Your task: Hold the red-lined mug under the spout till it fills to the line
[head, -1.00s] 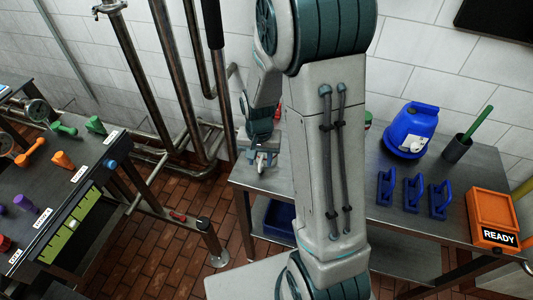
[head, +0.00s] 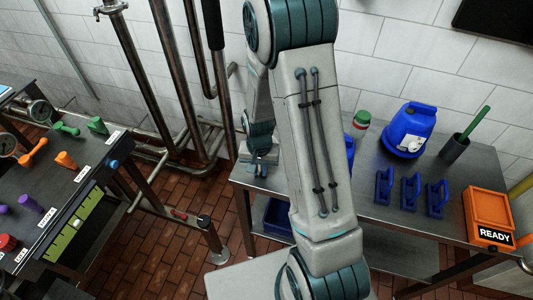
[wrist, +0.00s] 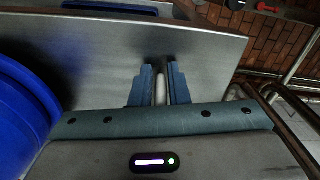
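My gripper (head: 259,169) is low over the left end of the steel table in the head view. In the wrist view its two blue-grey fingers (wrist: 160,82) point forward with a narrow gap between them. No mug is seen in the fingers. I cannot make out the red-lined mug or the spout. A blue object (head: 350,150) is partly hidden behind my arm.
A blue jug (head: 409,132), blue handled blocks (head: 411,192), a dark cup with a green stick (head: 455,149) and an orange READY box (head: 490,216) stand on the table's right. Large blue curved thing (wrist: 22,115) at left in the wrist view. Pipes (head: 180,90) rise behind left.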

